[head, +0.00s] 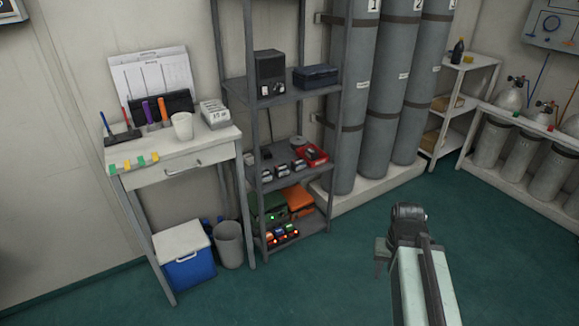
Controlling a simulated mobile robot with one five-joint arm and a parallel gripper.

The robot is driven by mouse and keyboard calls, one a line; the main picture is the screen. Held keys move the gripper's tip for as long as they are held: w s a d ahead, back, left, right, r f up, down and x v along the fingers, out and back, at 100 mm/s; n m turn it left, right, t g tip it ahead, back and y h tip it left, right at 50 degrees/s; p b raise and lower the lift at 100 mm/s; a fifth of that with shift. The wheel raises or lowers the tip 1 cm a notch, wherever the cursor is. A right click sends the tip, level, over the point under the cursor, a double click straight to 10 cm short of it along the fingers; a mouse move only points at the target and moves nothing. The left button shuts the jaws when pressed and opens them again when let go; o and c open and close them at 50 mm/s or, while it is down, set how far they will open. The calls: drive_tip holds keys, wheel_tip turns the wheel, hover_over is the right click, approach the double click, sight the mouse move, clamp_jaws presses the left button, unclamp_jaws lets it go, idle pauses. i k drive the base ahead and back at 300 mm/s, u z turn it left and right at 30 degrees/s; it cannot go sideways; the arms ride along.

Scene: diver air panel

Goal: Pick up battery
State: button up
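Several small dark blocks with pale labels, which look like batteries (283,171), stand in a row on the middle shelf of the grey rack. More small blocks with orange and green lights (282,236) sit on the bottom shelf, perhaps batteries in a charger; they are too small to tell. My arm reaches up from the lower right. My gripper (382,258) seems to hang at its end, over the green floor, apart from the rack and to its right. Its fingers are too small and dark to show whether they are open.
The grey rack (290,98) also holds a red case (312,154), an orange case (298,200) and a green case (270,207). Tall cylinders (358,100) stand right of it, a white desk (180,150) left. Green floor (325,275) is clear in front.

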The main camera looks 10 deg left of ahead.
sight(282, 170)
drive_tip(key=u, duration=0.05)
drive_tip(key=i, duration=0.9)
drive_tip(key=u, duration=0.45)
drive_tip(key=i, duration=0.5)
drive_tip(key=u, duration=0.45)
